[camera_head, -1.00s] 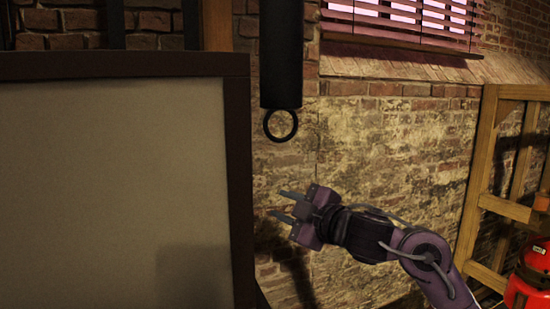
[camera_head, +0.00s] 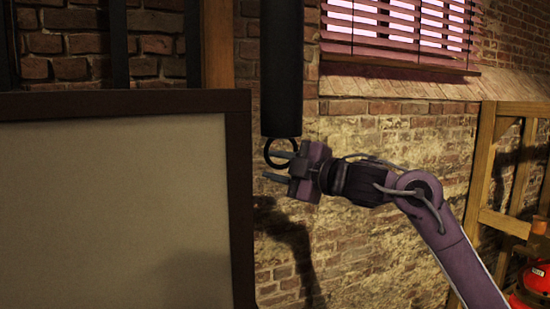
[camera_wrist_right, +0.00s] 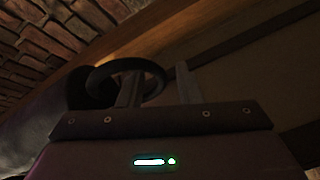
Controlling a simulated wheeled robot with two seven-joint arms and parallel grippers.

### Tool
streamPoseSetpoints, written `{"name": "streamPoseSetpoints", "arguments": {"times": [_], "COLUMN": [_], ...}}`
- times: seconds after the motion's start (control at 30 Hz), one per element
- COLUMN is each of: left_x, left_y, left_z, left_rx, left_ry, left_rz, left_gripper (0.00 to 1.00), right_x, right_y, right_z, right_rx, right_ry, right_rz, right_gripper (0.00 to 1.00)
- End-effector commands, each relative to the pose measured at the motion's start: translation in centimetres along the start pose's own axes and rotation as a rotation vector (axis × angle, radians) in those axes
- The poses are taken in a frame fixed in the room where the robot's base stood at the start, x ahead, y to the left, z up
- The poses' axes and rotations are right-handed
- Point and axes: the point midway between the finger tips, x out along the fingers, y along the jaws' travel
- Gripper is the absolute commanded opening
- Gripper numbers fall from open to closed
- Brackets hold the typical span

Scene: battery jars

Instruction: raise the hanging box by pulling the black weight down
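The black weight (camera_head: 281,70) is a long dark cylinder hanging upright in the head view, with a black ring (camera_head: 266,149) at its lower end. My right gripper (camera_head: 266,164) is open at the ring, its fingers pointing left. The upper finger overlaps the ring and the lower finger is just below it. In the right wrist view, one finger overlaps the ring (camera_wrist_right: 125,63) and the other is to its right. I cannot tell whether a finger passes through the ring. I cannot identify the hanging box for sure. My left gripper is not in view.
A large pale panel with a dark frame (camera_head: 238,190) fills the left, close to the weight. A brick wall (camera_head: 390,140) with a shuttered window (camera_head: 400,25) stands behind. A wooden rack (camera_head: 487,160) and a red object (camera_head: 530,285) are at the right.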

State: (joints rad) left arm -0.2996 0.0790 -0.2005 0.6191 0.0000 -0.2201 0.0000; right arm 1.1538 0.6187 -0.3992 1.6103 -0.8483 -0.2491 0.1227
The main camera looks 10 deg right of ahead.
Motion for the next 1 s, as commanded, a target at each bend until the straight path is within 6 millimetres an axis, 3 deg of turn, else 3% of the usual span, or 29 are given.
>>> {"name": "streamPoseSetpoints", "arguments": {"times": [0.37, 0.6, 1.0], "left_x": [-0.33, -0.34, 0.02], "left_y": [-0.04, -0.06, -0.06], "left_z": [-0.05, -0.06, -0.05], "left_rx": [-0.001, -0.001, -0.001], "left_ry": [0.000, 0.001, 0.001], "left_rz": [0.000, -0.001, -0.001], "left_gripper": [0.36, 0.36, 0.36], "right_x": [0.81, 0.80, 0.82], "right_y": [-0.04, -0.06, -0.60], "right_z": [0.02, 0.02, 0.24], "right_rx": [-0.001, -0.001, -0.001], "right_ry": [-0.001, -0.001, -0.001], "right_rz": [0.001, 0.001, -0.002], "right_gripper": [0.31, 0.00, 0.00]}}
